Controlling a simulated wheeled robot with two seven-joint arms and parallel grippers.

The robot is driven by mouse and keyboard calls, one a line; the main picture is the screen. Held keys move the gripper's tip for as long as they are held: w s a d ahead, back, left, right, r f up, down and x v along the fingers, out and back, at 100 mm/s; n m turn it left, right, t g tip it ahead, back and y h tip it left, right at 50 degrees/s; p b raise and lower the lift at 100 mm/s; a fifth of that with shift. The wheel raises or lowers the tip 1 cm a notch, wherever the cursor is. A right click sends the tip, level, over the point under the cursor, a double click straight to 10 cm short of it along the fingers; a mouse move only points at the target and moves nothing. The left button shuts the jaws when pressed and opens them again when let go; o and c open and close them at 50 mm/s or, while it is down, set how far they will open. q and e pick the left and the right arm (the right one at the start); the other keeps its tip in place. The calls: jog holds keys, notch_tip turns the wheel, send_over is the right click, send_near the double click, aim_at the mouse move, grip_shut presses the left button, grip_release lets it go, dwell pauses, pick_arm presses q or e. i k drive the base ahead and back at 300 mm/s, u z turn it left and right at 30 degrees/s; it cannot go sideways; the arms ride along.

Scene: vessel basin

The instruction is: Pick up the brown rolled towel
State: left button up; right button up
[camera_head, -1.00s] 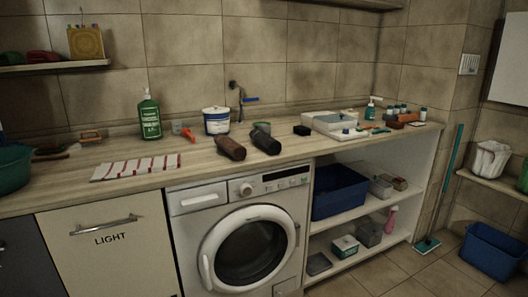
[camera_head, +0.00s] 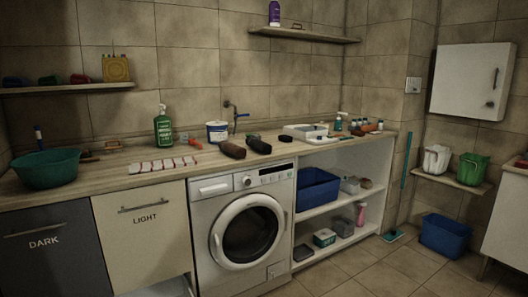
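A brown rolled towel (camera_head: 232,150) lies on the wooden counter above the washing machine, near the counter's front edge. A dark, nearly black roll (camera_head: 260,146) lies just to its right. The brown roll's near end faces the front right. Neither of my grippers is in the camera_head view, and nothing touches the towel.
The washing machine (camera_head: 213,200) stands below. Floor (camera_head: 350,272) at the front right is clear.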

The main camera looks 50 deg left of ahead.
aim_at(235, 150)
jog(key=u, duration=0.35)
jog(key=i, duration=1.65)
jog(key=u, duration=1.65)
jog(key=i, duration=0.95)
jog(key=u, duration=1.1)
